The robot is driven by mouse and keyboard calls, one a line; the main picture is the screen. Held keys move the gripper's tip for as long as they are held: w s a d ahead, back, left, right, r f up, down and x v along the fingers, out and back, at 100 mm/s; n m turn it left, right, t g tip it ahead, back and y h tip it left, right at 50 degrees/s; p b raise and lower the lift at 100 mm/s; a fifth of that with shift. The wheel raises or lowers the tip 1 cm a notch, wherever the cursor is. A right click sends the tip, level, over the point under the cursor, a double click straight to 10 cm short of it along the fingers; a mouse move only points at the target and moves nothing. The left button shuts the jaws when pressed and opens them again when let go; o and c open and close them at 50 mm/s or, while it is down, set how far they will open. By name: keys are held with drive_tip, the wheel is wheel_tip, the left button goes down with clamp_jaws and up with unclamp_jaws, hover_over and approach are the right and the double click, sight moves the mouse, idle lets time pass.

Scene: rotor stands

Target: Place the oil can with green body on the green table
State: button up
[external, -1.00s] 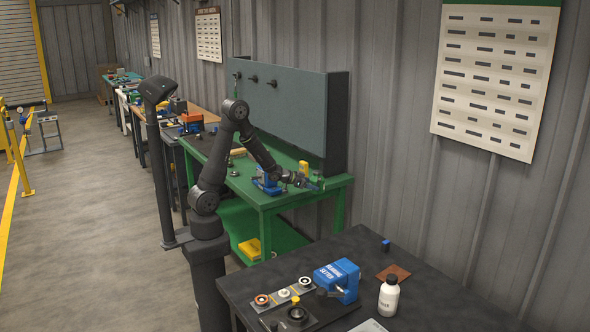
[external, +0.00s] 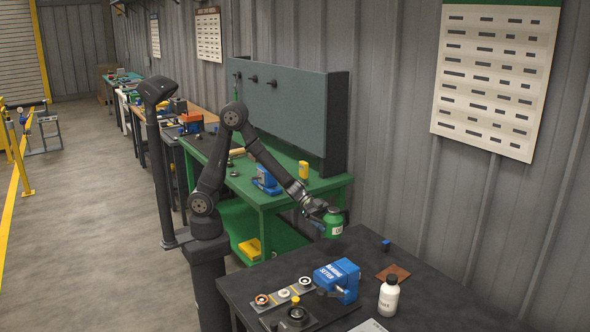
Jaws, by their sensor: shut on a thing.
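The green oil can (external: 333,224) hangs upright in my gripper (external: 323,213), with a pale label on its front. My gripper is shut on its upper part. The can is held in the air near the back edge of the dark front table, just off the right front corner of the green table. The green table (external: 268,203) stands behind the dark table and has a grey panel at its back. I cannot tell the exact height of the can.
On the green table are a blue device (external: 267,181) and a yellow container (external: 303,169), with clear green surface near its front edge. The dark table (external: 345,256) carries a blue bearing setter (external: 337,277), a white bottle (external: 388,297) and a small blue block (external: 385,244).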

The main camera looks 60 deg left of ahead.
sight(325, 225)
drive_tip(key=s+d, duration=0.1)
drive_tip(key=s+d+m+g, duration=0.1)
drive_tip(key=s, duration=0.1)
drive_tip(key=shift+d+r, duration=0.1)
drive_tip(key=shift+r, duration=0.05)
drive_tip(key=shift+w, duration=0.1)
drive_tip(key=w+a+f, duration=0.1)
drive_tip(key=w+f, duration=0.1)
drive_tip(key=w, duration=0.1)
drive_tip(key=w+a+f, duration=0.1)
drive_tip(key=w+f, duration=0.1)
drive_tip(key=w, duration=0.2)
drive_tip(key=w+a+f, duration=0.1)
drive_tip(key=w+f, duration=0.2)
drive_tip(key=w, duration=0.1)
drive_tip(key=shift+w+f, duration=0.1)
drive_tip(key=shift+w, duration=0.05)
drive_tip(key=shift+f, duration=1.7)
drive_tip(key=shift+f, duration=0.2)
drive_tip(key=o, duration=1.3)
